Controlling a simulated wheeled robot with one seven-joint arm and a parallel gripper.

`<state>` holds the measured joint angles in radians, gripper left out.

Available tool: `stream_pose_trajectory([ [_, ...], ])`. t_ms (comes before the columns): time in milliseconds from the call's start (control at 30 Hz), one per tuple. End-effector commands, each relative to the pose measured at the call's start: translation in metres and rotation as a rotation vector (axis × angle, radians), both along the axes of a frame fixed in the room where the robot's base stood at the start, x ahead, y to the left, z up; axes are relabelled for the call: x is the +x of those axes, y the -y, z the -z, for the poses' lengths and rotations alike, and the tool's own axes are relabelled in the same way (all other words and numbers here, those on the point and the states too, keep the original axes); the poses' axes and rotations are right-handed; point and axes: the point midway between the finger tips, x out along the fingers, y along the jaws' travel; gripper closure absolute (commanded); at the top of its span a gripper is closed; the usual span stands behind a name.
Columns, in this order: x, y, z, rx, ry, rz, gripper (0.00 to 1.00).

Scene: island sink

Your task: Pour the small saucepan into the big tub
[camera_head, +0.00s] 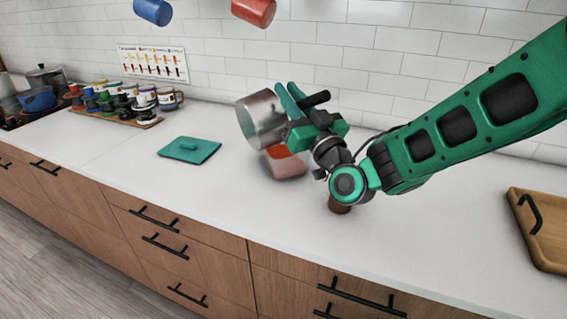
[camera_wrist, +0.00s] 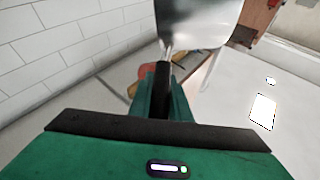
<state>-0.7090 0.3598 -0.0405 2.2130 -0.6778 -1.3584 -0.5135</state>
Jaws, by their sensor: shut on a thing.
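The small steel saucepan (camera_head: 262,120) is tilted on its side in the air, its body left of my gripper. My gripper (camera_head: 292,101) is shut on its black handle (camera_head: 317,99). In the wrist view the saucepan (camera_wrist: 198,22) shows at the top, with its handle (camera_wrist: 160,92) between my green fingers. The tub (camera_head: 288,166), pinkish and translucent, stands on the counter below the saucepan. Something orange (camera_head: 277,151) shows at its top, just under the pan; I cannot tell whether it is inside or falling. The saucepan's inside is hidden in the head view.
A teal lid (camera_head: 190,150) lies flat on the white counter left of the tub. Several mugs and jars stand on a wooden board (camera_head: 120,118) farther left. A small brown object (camera_head: 339,207) is partly hidden under my arm. A wooden board (camera_head: 540,228) lies at the right.

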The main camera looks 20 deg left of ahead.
Motion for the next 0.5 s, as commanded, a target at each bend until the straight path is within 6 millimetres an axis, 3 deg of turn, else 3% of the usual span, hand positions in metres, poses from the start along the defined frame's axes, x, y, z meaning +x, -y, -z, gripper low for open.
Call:
stream_pose_trajectory([
  [500,0.0081,0.0079,-0.0020,0.045,-0.045,0.000,1.00],
])
